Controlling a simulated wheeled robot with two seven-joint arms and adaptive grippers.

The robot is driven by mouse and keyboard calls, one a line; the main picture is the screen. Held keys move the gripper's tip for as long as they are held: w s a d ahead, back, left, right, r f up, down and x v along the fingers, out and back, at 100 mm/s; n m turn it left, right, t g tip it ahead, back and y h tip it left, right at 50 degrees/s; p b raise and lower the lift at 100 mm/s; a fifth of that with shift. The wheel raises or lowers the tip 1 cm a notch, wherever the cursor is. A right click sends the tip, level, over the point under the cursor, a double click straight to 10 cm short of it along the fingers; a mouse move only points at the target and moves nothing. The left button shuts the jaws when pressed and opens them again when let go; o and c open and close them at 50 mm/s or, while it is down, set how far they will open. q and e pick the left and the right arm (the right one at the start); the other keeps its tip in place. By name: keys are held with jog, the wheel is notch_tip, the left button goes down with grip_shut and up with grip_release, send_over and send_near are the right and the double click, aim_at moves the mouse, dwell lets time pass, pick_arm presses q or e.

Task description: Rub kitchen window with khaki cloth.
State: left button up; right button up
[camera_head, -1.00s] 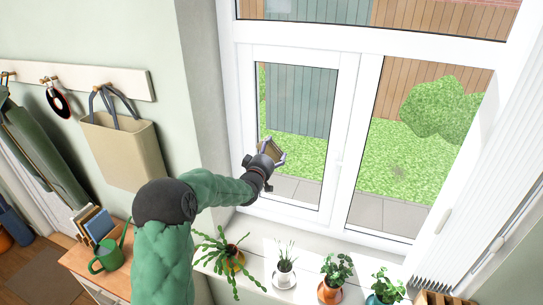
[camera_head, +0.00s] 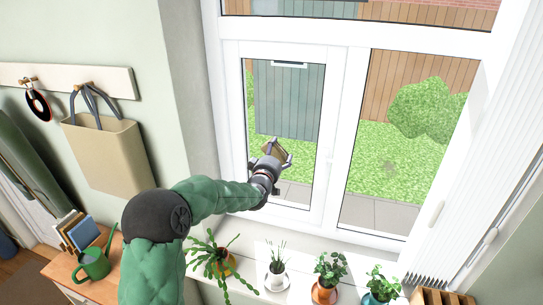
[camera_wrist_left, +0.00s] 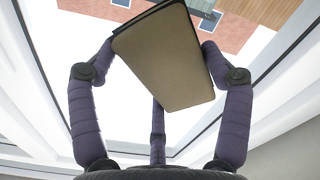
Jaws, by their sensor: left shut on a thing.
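The kitchen window (camera_head: 292,111) has a white frame, with a left pane and a wider right pane. My left gripper (camera_head: 277,155) is in front of the lower middle of the left pane, shut on the khaki cloth (camera_head: 273,147). In the left wrist view the khaki cloth (camera_wrist_left: 165,60) is a flat, folded, pad-like piece, tilted between the fingers of my gripper (camera_wrist_left: 160,65). The window glass shows behind it. I cannot tell whether the cloth touches the glass. My right gripper is not in view.
The sill below holds several potted plants, including a trailing one (camera_head: 222,262) under my arm and one in an orange pot (camera_head: 325,290). A tan bag (camera_head: 107,152) hangs at left above a green watering can (camera_head: 92,264). A white blind (camera_head: 475,150) hangs at right.

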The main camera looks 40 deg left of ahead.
aim_at(292, 151)
pick_arm(q)
jog(key=shift+w+d+b, duration=0.2)
jog(key=shift+w+d, duration=0.05)
jog(key=shift+d, duration=0.5)
jog(key=shift+w+d+b, duration=0.15)
jog(key=shift+w+d, duration=0.05)
jog(key=shift+d, duration=0.55)
jog(key=shift+w+d+b, duration=0.2)
jog(key=shift+w+d, duration=0.05)
jog(key=shift+d, duration=0.5)
jog(key=shift+s+d+b, duration=0.1)
jog(key=shift+s+b, duration=0.25)
jog(key=shift+s, duration=0.3)
jog(key=shift+b+v, duration=0.85)
jog(key=shift+v, duration=1.5)
jog(key=b+v, duration=0.1)
jog(key=v, duration=0.2)
jog(key=shift+b, duration=0.4)
